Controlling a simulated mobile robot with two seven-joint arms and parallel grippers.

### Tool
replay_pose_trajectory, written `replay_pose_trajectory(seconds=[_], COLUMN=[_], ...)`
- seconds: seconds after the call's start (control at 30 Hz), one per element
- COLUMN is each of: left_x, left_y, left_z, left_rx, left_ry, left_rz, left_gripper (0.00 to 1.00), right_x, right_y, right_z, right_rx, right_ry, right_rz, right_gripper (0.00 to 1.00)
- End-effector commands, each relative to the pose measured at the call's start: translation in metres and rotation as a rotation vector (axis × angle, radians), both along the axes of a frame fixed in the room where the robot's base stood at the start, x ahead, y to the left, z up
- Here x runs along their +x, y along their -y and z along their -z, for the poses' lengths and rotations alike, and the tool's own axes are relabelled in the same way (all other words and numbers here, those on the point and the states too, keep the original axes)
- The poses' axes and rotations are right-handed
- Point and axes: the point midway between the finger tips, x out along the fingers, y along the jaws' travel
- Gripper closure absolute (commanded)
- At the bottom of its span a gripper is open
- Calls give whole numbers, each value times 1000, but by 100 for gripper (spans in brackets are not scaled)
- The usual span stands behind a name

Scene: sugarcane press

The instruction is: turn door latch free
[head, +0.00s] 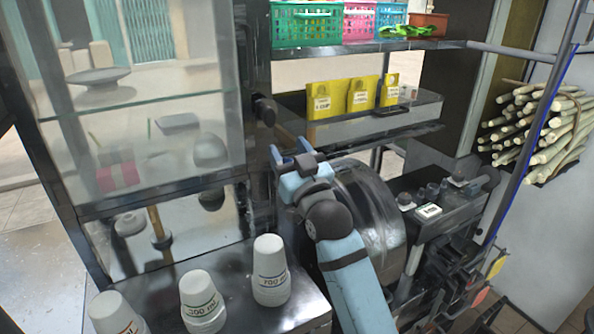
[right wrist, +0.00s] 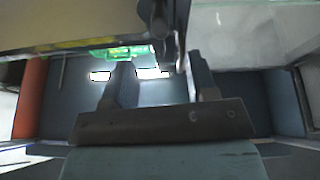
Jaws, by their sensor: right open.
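The door latch (head: 264,109) appears as a dark knob on the black post at the right edge of the glass door (head: 150,130). My right gripper (head: 290,153) is open, just below and to the right of the latch in the head view. In the right wrist view my right gripper (right wrist: 160,72) shows its two dark fingers spread. A dark metal piece (right wrist: 160,18), likely the latch, hangs at the top near the right finger. I cannot tell whether they touch. My left gripper is not in view.
White cup stacks (head: 270,272) stand on the metal counter below the door. A dark, rounded machine part (head: 375,215) lies beside my right arm. A shelf with yellow packets (head: 327,100) and coloured baskets (head: 305,28) is behind. Sugarcane (head: 540,125) is stacked at right.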

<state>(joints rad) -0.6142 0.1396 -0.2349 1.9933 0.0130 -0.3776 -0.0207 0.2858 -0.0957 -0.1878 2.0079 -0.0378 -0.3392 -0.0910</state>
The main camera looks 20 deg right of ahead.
Motion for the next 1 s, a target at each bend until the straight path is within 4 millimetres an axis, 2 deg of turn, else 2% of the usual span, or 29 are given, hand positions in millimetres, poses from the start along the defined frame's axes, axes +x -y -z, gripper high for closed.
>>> replay_pose_trajectory(seconds=[0.1, 0.3, 0.8, 0.87, 0.97, 1.0], left_x=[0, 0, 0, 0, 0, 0], left_y=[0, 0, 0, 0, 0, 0], left_z=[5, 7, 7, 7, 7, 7], left_rx=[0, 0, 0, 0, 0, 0], left_ry=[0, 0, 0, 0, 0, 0], left_rz=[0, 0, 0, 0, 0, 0], left_gripper=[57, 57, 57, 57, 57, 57], right_x=[-20, -36, -39, -41, -52, -60], right_y=[4, 6, 7, 9, 17, 21], right_z=[10, 16, 18, 28, 65, 86], right_rx=[0, 0, -1, -5, -24, -34], right_ry=[-2, -1, -9, -40, -167, -243], right_rz=[0, 0, 1, 2, 7, 10], right_gripper=[47, 47, 47, 47, 47, 47])
